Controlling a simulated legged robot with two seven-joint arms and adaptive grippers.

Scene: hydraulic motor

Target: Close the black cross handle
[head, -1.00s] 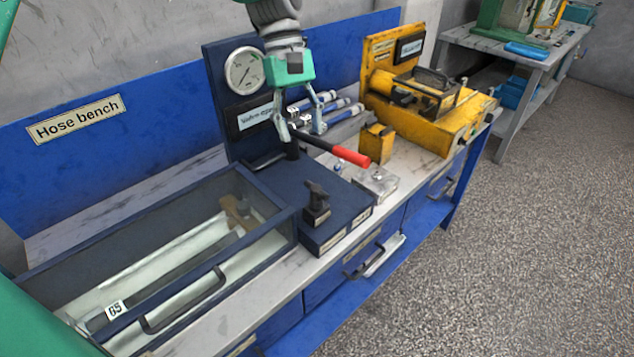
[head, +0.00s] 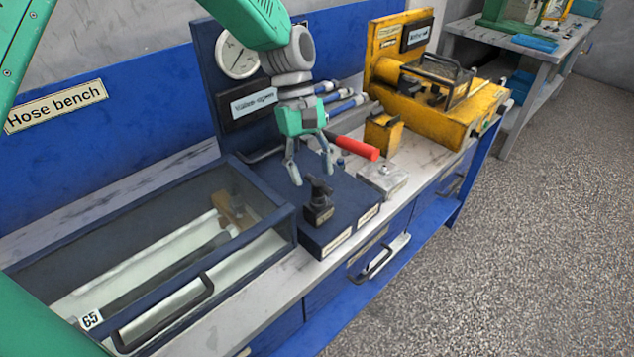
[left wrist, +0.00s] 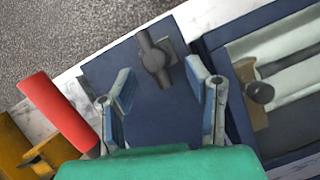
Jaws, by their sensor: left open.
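The black cross handle (head: 319,190) stands on a small block at the front of a dark blue valve box on the bench. In the left wrist view the cross handle (left wrist: 154,57) lies ahead of the fingertips, between their lines, and apart from them. My left gripper (head: 312,180) is open and empty. In the head view it hangs above the box, just behind and above the handle. Its two fingers also show spread in the left wrist view (left wrist: 160,82). My right gripper is not in view.
A red-gripped lever (head: 357,148) sticks out to the right, close beside my left gripper. A glass-topped case (head: 205,285) stands to the left. A gauge panel (head: 215,75) rises behind. A yellow machine (head: 440,105) stands farther right.

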